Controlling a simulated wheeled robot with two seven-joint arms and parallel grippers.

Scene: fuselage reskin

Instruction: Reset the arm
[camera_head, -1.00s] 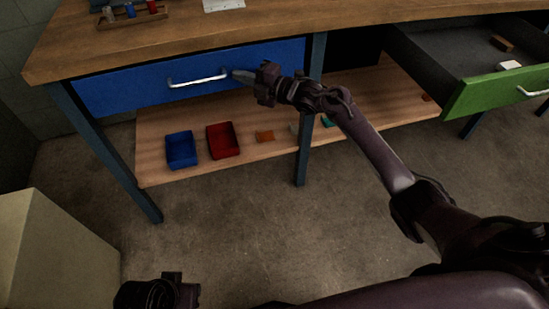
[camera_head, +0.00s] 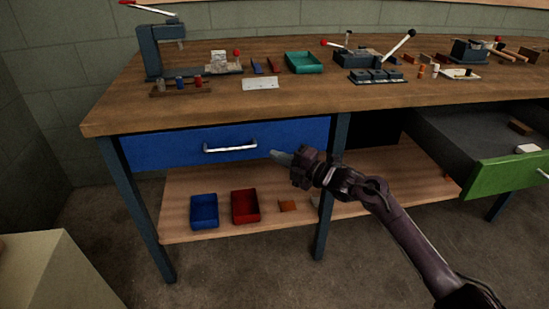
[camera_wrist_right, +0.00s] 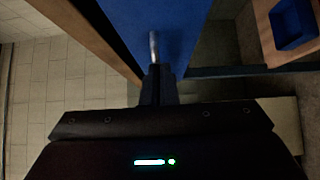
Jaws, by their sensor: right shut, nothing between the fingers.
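My right gripper (camera_head: 278,157) is shut and empty. It points left, in front of the right part of the closed blue drawer (camera_head: 150,149), a little right of the silver handle (camera_head: 230,147). In the right wrist view the shut fingers (camera_wrist_right: 157,85) line up with the end of the handle (camera_wrist_right: 153,45); I cannot tell whether they touch it. My right arm reaches up from the lower right. My left gripper is not in view.
The workbench top (camera_head: 215,105) holds a press, a teal tray (camera_head: 303,62) and tools. The green drawer (camera_head: 505,173) stands open at right. A blue bin (camera_head: 204,211) and a red bin (camera_head: 245,206) sit on the lower shelf. A pale block (camera_head: 45,275) stands at lower left.

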